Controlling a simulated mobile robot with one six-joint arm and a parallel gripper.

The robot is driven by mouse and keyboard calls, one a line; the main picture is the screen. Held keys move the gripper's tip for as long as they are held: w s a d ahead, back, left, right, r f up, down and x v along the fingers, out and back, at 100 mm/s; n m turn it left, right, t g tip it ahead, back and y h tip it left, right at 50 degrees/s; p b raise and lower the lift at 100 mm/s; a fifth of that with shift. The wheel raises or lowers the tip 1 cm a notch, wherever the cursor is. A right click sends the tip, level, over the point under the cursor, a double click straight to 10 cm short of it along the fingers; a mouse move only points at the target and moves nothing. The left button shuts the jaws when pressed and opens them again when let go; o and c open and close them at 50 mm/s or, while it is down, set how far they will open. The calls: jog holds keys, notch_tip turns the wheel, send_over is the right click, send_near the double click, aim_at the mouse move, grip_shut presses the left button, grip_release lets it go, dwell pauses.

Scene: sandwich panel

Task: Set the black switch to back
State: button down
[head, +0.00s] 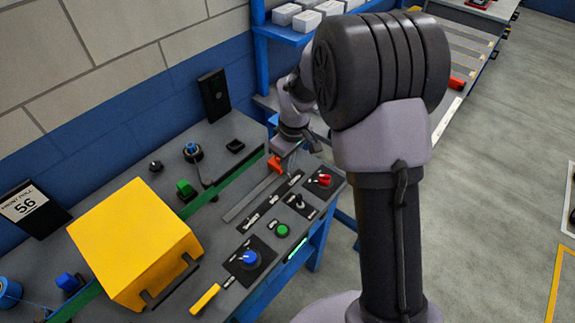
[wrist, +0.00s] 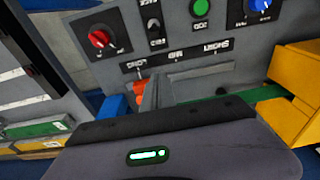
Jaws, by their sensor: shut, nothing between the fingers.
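The black switch (head: 299,203) is a small toggle on a dark plate on the sloped panel, between a red knob and a green button. It also shows near the top of the wrist view (wrist: 155,28). Which way its lever leans is too small to tell. My gripper (head: 283,150) is at the panel's far side, apart from the switch. In the wrist view my gripper (wrist: 148,97) is shut and empty, with the switch beyond its fingertips. An orange piece (wrist: 139,88) shows right beside the fingers, partly hidden.
On the panel are the red knob (head: 324,180), green button (head: 282,230) and blue knob (head: 250,259). A yellow box (head: 135,240) stands left of them on the bench. A blue shelf (head: 283,34) with pale boxes stands behind.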

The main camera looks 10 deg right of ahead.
aim_at(298, 195)
jog(key=f+b, duration=0.1)
jog(key=f, duration=0.2)
jog(key=f+b, duration=0.1)
jog(key=f, duration=0.2)
jog(key=f+b, duration=0.1)
jog(key=f, duration=0.2)
jog(key=shift+w+a+f+b, duration=0.25)
jog(key=shift+a+f+b, duration=0.1)
jog(key=shift+f, duration=0.05)
jog(key=shift+s+d+f, duration=0.1)
jog(key=shift+s+d, duration=0.15)
jog(key=shift+s, duration=0.05)
jog(key=shift+s+d+r+b, duration=0.25)
jog(key=shift+s+d, duration=0.2)
jog(key=shift+s, duration=0.2)
jog(key=shift+s+d+r+b, duration=0.15)
jog(key=shift+s+d+r, duration=0.1)
jog(key=shift+s+d, duration=0.25)
jog(key=shift+s, duration=0.15)
jog(key=shift+s+d+r, duration=0.15)
jog(key=shift+s, duration=0.15)
jog(key=shift+s+d+r, duration=0.1)
jog(key=shift+s+d, duration=0.3)
jog(key=shift+s, duration=0.1)
jog(key=shift+a, duration=0.1)
jog(key=shift+w, duration=0.2)
